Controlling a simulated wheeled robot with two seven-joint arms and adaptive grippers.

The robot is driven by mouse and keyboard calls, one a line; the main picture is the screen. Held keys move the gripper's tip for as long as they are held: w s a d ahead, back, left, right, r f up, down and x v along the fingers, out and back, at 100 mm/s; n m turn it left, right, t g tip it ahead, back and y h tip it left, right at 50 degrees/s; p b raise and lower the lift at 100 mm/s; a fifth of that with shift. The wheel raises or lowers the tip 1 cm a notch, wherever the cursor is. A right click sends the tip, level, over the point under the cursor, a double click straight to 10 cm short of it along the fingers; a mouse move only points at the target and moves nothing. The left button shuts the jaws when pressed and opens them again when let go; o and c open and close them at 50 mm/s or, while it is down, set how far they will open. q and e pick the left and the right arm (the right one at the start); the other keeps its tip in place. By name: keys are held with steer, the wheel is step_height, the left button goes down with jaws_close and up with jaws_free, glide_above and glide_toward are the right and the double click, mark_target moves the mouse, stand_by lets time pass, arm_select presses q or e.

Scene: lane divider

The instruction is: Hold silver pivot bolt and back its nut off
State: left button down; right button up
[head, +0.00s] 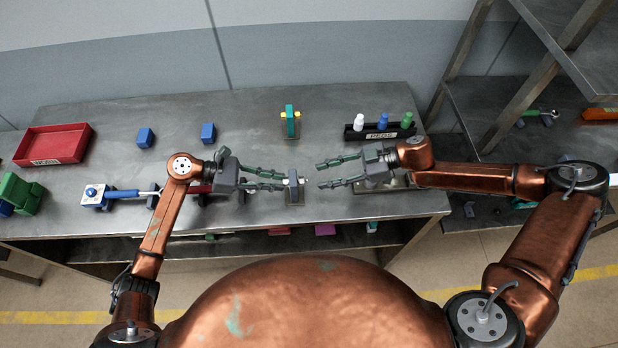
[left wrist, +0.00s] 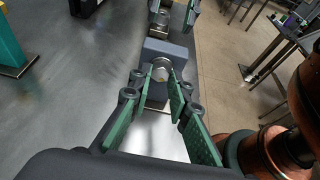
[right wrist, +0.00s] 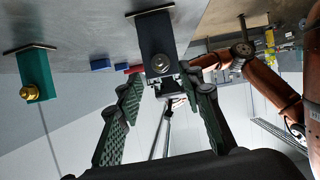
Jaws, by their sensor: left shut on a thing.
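The silver pivot bolt runs through a dark grey upright block (head: 295,190) near the table's front edge. Its round silver head (left wrist: 161,72) shows in the left wrist view, between the fingertips of my left gripper (left wrist: 161,82). The left gripper is shut on the head from the left side. The silver nut end (right wrist: 158,63) faces my right gripper and shows in the right wrist view. My right gripper (head: 318,174) is open and empty, a short gap to the right of the nut, with its fingers pointing at it. The bolt's shank is hidden inside the block.
A teal upright (head: 290,120) with a gold nut (right wrist: 29,92) stands behind. A dark peg rack (head: 378,132) stands at the back right, a red bin (head: 54,145) at the left. Two blue blocks (head: 146,138) (head: 208,132) and a blue-handled tool (head: 122,194) lie left.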

mark_target(306, 180)
steer(key=shift+x, duration=2.8)
steer(key=shift+c, duration=0.2)
steer(key=shift+d, duration=0.1)
jaws_close()
